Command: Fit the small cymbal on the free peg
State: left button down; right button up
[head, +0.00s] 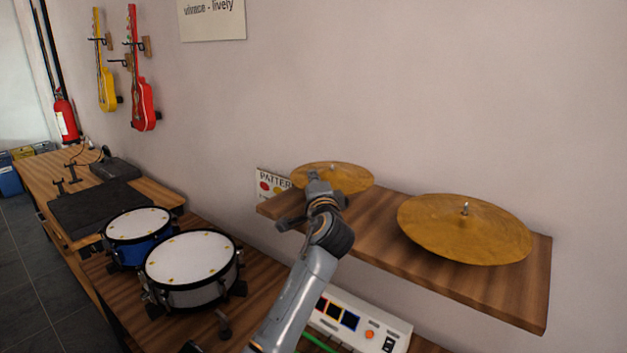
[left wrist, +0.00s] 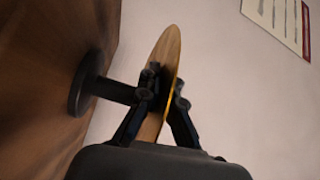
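The small cymbal (head: 345,177) is a golden disc, lying about level above the left end of the wooden wall shelf (head: 386,234). My left gripper (head: 317,184) is at its near left rim in the head view. In the left wrist view the cymbal (left wrist: 168,62) is seen nearly edge-on between the fingers (left wrist: 167,92), which look closed on its rim. A dark peg (left wrist: 116,90) with a round base (left wrist: 83,84) rises from the shelf towards its underside. Whether the cymbal rests fully on this peg is unclear. My right gripper is not in view.
A large cymbal (head: 460,235) sits on its peg at the shelf's right. Below are a white drum (head: 190,262), a blue drum (head: 138,226) and a white box (head: 362,318) with buttons. A sign (head: 269,181) stands behind the shelf's left end.

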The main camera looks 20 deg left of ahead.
pick_arm(q)
jog(key=shift+f, duration=0.35)
jog(key=c, duration=1.4)
grip_release()
jog(key=shift+c, duration=0.2)
jog(key=v, duration=1.2)
jog(key=shift+s, duration=0.1)
